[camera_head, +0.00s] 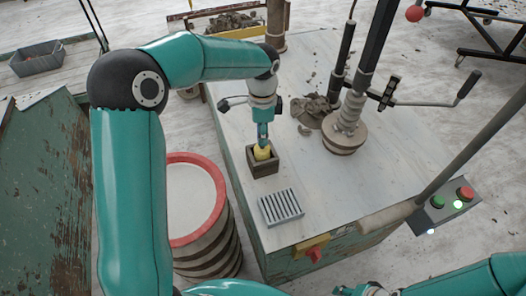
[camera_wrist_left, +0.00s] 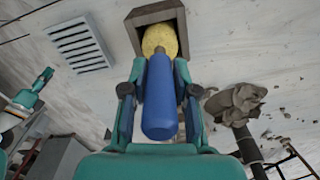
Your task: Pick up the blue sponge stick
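The blue sponge stick has a blue handle (camera_wrist_left: 161,105) and a yellow sponge head (camera_wrist_left: 160,38). It stands head down in a small dark square box (camera_head: 263,169) on the table; the yellow head (camera_head: 262,152) shows at the box's opening. My left gripper (camera_head: 263,139) is above the box, fingers pointing down. In the left wrist view its fingers (camera_wrist_left: 160,80) lie close along both sides of the blue handle and look shut on it. The sponge's lower part is hidden in the box.
A grey slotted block (camera_head: 281,207) lies just in front of the box. A clay lump (camera_head: 312,110) and a round post base (camera_head: 344,135) stand to the right. A red-rimmed drum (camera_head: 181,241) is left of the table. A lever and button panel (camera_head: 445,205) are at right.

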